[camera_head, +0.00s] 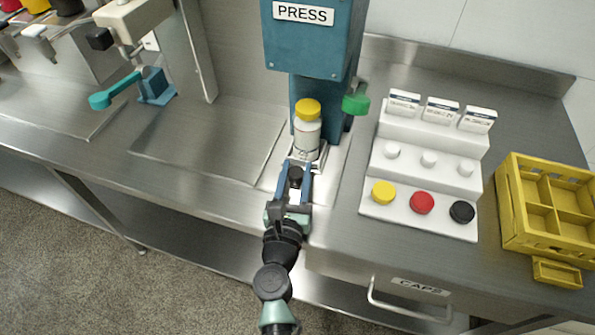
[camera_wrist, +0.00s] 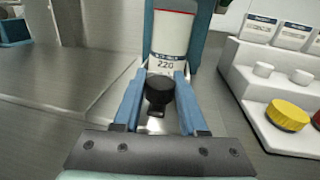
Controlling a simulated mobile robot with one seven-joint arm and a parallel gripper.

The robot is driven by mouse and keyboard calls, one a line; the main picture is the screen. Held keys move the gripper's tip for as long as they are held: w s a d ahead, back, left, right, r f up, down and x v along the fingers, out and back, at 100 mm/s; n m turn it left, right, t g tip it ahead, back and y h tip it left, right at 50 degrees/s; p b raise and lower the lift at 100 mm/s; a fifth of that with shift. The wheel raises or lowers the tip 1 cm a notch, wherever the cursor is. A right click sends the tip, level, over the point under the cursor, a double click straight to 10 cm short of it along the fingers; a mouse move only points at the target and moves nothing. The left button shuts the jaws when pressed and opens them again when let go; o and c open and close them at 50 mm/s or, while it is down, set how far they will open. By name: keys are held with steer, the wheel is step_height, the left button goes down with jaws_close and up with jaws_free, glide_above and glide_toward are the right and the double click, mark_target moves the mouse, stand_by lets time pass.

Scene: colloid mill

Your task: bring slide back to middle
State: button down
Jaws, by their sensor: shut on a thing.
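The slide (camera_head: 322,148) is a metal plate at the foot of the blue press (camera_head: 312,40), with a black knob (camera_head: 295,173) at its front. A white bottle (camera_head: 307,136) with a yellow cap stands upright on it, below the press head. My gripper (camera_head: 294,178) reaches in from the front, its blue fingers on either side of the knob. In the wrist view the knob (camera_wrist: 159,92) sits between the fingers, and the bottle (camera_wrist: 170,42) with its "220" label stands just behind. The bottle's cap is out of the wrist view.
A white stepped rack (camera_head: 425,180) with yellow, red and black caps stands to the right. A yellow crate (camera_head: 507,205) is farther right. A green handle (camera_head: 356,98) juts from the press's right side. A teal lever (camera_head: 112,92) is at left. The steel counter (camera_head: 190,140) left of the press is clear.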

mark_target(220, 165)
steer(key=w+a+b, duration=0.1)
steer(key=a, duration=0.4)
steer(key=w+a+b, duration=0.1)
steer(key=w+a, duration=0.1)
steer(key=a, duration=0.4)
steer(key=w+a+b, duration=0.1)
steer(key=w+a, duration=0.1)
steer(key=a, duration=0.4)
steer(key=shift+w+b, duration=0.25)
steer(key=shift+b, duration=0.1)
steer(key=shift+c, duration=2.2)
jaws_free()
steer(key=s, duration=0.4)
steer(key=s+a, duration=0.1)
steer(key=s, duration=0.3)
steer(key=s+a, duration=0.1)
steer(key=s, duration=0.4)
steer(key=shift+p, duration=0.3)
steer(key=shift+w, duration=0.1)
